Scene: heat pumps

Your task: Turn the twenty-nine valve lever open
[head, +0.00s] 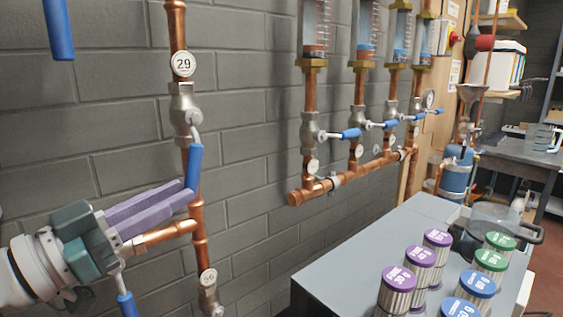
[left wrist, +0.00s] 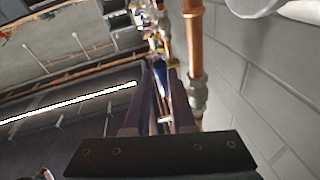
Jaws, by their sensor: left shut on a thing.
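The valve (head: 186,112) marked by the round white 29 tag (head: 183,63) sits on a vertical copper pipe at the left of the head view. Its blue lever (head: 196,160) hangs down from the valve, nearly along the pipe. My left gripper (head: 188,190) comes in from the lower left, with its purple fingers shut on the lower end of the lever. In the left wrist view the blue lever (left wrist: 161,72) shows between the two fingers. The fingers hide the lever's tip. My right gripper is in neither view.
Another tagged valve (head: 208,282) is lower on the same pipe, with a copper branch (head: 160,237) beside my gripper. Blue-handled valves (head: 345,134) line the wall to the right. A grey bench (head: 355,245) with several lidded jars (head: 420,262) stands at lower right.

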